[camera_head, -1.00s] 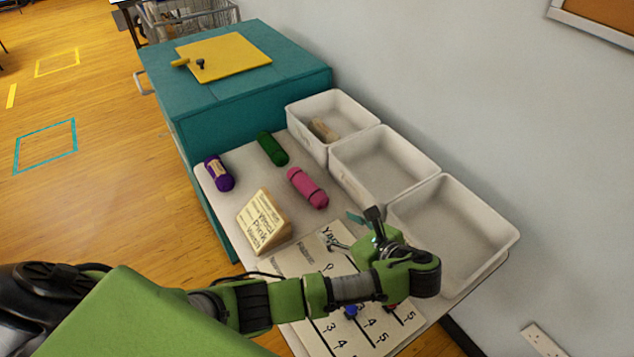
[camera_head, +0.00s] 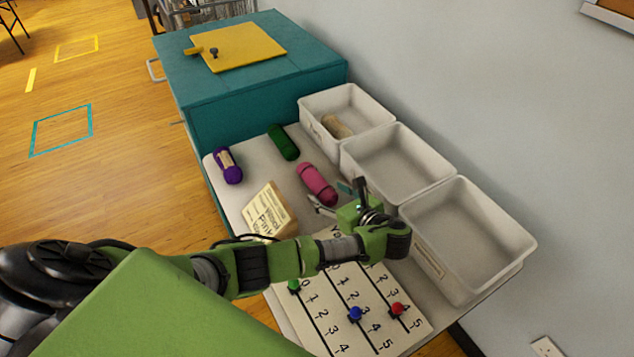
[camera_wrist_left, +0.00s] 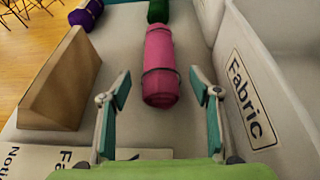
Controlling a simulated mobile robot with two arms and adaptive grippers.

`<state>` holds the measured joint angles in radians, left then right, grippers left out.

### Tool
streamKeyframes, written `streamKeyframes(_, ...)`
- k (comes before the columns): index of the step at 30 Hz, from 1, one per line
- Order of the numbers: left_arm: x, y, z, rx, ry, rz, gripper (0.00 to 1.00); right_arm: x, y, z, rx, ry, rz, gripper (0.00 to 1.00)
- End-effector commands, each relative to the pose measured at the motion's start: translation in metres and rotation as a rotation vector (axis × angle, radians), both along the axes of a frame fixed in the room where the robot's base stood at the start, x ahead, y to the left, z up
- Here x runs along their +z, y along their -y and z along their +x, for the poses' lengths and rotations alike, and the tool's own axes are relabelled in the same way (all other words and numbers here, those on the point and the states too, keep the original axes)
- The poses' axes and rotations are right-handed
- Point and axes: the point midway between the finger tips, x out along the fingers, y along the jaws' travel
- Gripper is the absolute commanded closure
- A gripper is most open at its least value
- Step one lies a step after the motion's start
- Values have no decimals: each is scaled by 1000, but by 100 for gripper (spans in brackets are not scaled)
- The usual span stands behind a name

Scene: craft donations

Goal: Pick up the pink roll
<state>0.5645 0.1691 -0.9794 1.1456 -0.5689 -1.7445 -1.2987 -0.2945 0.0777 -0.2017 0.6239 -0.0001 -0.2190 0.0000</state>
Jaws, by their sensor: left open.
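The pink roll (camera_head: 317,184) lies on the white table top, left of the middle white bin. In the left wrist view the pink roll (camera_wrist_left: 160,65) lies lengthwise ahead, with dark bands around it. My left gripper (camera_head: 333,198) is just in front of the roll's near end. Its fingers (camera_wrist_left: 160,90) are open and empty, one to each side of the roll's line, and the near end reaches about level with the fingertips. I see no contact. My right gripper is not in view.
A purple roll (camera_head: 228,166) and a green roll (camera_head: 283,142) lie farther back. A wedge-shaped sign (camera_head: 267,212) stands left of the pink roll. White bins (camera_head: 437,188) line the right side; the far one holds a tan item (camera_head: 337,126). A numbered board (camera_head: 350,310) lies in front.

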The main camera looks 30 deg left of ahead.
Motion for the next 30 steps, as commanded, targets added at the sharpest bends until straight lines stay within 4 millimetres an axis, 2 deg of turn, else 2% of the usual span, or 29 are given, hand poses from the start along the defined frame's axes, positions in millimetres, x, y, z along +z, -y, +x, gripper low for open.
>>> streamKeyframes(5, -8, -19, 10, 1, 1, 1, 43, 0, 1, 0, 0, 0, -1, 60)
streamKeyframes(13, -10, -21, 12, -1, 1, -1, 43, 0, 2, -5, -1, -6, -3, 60)
streamKeyframes(14, -10, -21, 12, -1, 1, -1, 48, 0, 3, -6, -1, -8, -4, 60)
streamKeyframes(18, -10, -21, 12, -1, 0, -1, 84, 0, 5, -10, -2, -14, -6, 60)
streamKeyframes(30, -7, -21, 12, -1, 1, -1, 86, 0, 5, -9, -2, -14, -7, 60)
